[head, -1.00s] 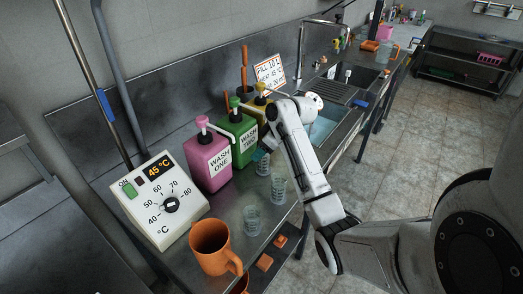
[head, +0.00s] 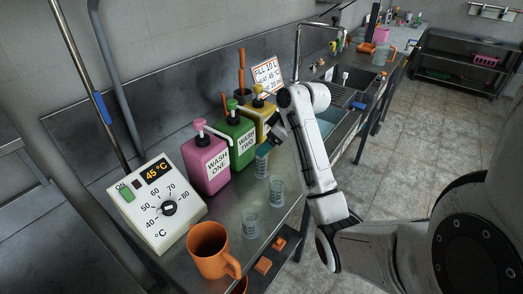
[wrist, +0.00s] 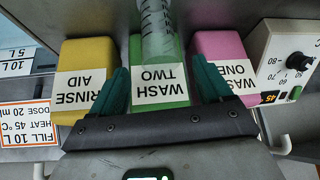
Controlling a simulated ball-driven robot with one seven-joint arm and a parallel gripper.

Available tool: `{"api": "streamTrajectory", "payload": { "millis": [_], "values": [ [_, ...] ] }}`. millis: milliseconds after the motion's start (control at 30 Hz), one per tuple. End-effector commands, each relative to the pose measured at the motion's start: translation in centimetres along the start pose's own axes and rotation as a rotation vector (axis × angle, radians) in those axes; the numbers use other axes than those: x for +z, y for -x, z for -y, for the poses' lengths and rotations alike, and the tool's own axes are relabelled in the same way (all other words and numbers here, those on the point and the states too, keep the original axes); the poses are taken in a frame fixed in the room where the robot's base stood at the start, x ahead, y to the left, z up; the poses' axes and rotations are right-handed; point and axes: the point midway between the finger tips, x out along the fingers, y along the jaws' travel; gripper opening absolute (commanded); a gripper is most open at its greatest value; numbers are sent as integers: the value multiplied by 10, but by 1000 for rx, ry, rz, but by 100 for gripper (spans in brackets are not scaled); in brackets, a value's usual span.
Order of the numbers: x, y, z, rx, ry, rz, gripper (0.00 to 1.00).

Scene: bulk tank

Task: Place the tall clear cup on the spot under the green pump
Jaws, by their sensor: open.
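The green pump bottle (head: 238,150), labelled WASH TWO, stands between a pink and a yellow one. A clear cup (head: 262,166) stands upright on the counter in front of it. In the wrist view, this cup (wrist: 157,30), with graduation marks, appears in front of the green bottle (wrist: 146,90), beyond my fingertips. My gripper (head: 266,149) is open, close above and beside the cup in the head view. The spot under the pump is hidden.
Two more clear cups stand nearer, one (head: 277,190) at the right and one (head: 250,222) in front. An orange mug (head: 207,252) is at the near edge. The pink bottle (head: 206,165), yellow bottle (head: 262,120) and temperature box (head: 157,205) line the back. A sink (head: 325,125) lies beyond.

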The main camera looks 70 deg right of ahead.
Motion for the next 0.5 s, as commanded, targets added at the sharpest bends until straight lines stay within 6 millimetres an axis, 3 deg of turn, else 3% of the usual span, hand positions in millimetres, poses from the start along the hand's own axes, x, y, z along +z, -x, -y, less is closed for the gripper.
{"api": "streamTrajectory", "payload": {
  "millis": [200,500],
  "values": [
    [-1,41,-1,1,-1,-1,78],
    [0,60,0,-2,0,1,78]
  ]
}}
